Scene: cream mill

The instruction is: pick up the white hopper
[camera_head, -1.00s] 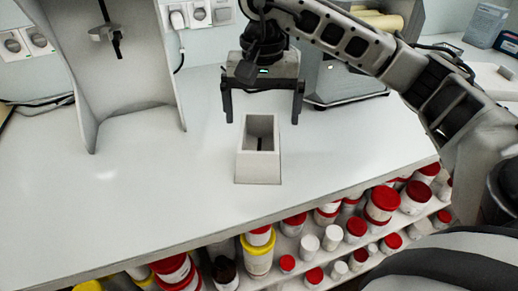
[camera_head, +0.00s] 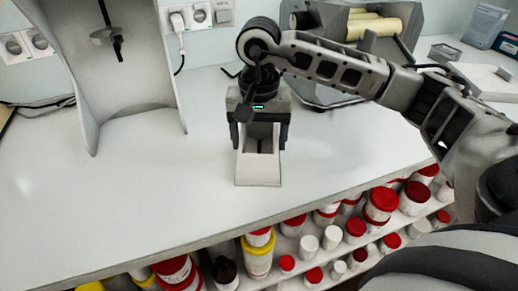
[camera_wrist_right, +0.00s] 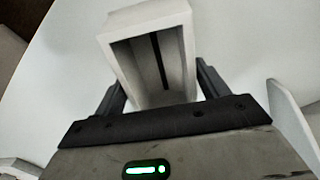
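The white hopper (camera_head: 258,170), a pale open-topped box with a dark slot inside, stands upright on the white counter. In the right wrist view the hopper (camera_wrist_right: 120,65) shows its open top and inner slot. My right gripper (camera_head: 261,146) points down over it, with one finger on each side of its upper part. The fingers look spread, with narrow gaps to the walls; contact cannot be made out for certain. The gripper's palm hides part of the hopper's rear. My left gripper is not in view.
A tall white curved stand (camera_head: 125,75) is on the counter at the left. A grey machine (camera_head: 335,88) with cream rollers stands behind my right arm. Jars with red and yellow lids (camera_head: 382,203) fill shelves below the counter's front edge. The counter left of the hopper is clear.

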